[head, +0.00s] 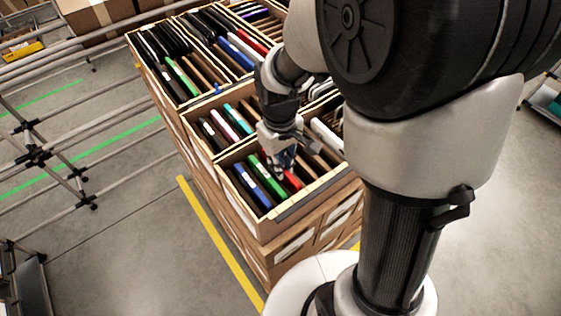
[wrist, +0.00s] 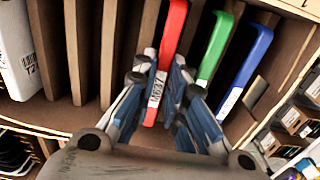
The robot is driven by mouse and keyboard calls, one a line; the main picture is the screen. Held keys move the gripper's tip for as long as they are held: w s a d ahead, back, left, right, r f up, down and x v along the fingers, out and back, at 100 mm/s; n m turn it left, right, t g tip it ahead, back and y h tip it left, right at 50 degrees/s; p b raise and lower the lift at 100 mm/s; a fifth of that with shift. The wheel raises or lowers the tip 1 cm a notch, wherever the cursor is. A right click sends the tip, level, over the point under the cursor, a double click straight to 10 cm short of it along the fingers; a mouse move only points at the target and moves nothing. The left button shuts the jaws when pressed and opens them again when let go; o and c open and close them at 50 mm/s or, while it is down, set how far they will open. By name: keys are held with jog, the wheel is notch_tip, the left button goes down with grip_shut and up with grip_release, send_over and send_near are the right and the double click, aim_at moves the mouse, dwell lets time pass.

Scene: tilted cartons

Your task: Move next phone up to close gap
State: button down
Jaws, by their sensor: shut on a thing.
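My gripper (wrist: 161,82) is shut on a red phone (wrist: 171,35) in the wrist view, with a finger on each side of it. The red phone stands on edge in a slot and bears a white label with "M637". A green phone (wrist: 214,48) and a blue phone (wrist: 248,70) stand in the slots to its right. In the head view my gripper (head: 283,167) reaches down into the front carton (head: 290,208), with the red phone (head: 292,181) partly hidden under it. The green phone (head: 266,177) and blue phone (head: 248,183) show to its left.
Brown dividers (wrist: 115,45) with empty slots lie left of the red phone, then a white phone (wrist: 18,50). Other cartons of phones (head: 222,121) stand close around the front one. A metal rail frame (head: 40,150) stands at the left.

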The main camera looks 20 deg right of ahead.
jog(key=c, duration=1.5)
grip_release()
jog(key=shift+c, duration=0.2)
notch_tip(320, 180, up, 12)
jog(key=shift+r, duration=0.1)
notch_tip(320, 180, up, 7)
jog(key=p, duration=0.6)
jog(key=shift+s, duration=0.1)
